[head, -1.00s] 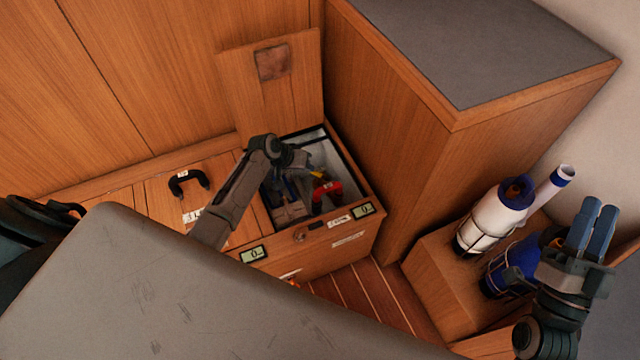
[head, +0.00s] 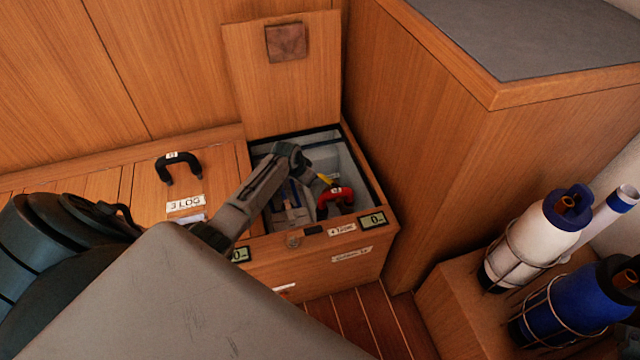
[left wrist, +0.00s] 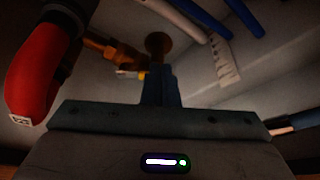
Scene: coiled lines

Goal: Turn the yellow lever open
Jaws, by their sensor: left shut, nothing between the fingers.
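The yellow lever (head: 325,178) shows as a small yellow piece inside the open locker, just behind a red handle (head: 336,198). In the left wrist view a bit of yellow (left wrist: 143,76) shows just left of my fingertips, partly hidden by them. A brass pipe fitting (left wrist: 112,52) runs beside it, and the red handle (left wrist: 35,72) is large at the left. My left arm reaches down into the locker. My left gripper (left wrist: 159,70) is shut and empty, close to the yellow piece; I cannot tell if they touch. My right gripper is out of view.
The locker's wooden lid (head: 285,85) stands raised behind the opening. Blue hoses (left wrist: 243,18) lie in the locker. A closed hatch with a black handle (head: 180,162) is to the left. White (head: 540,228) and blue (head: 580,305) bottles stand at right.

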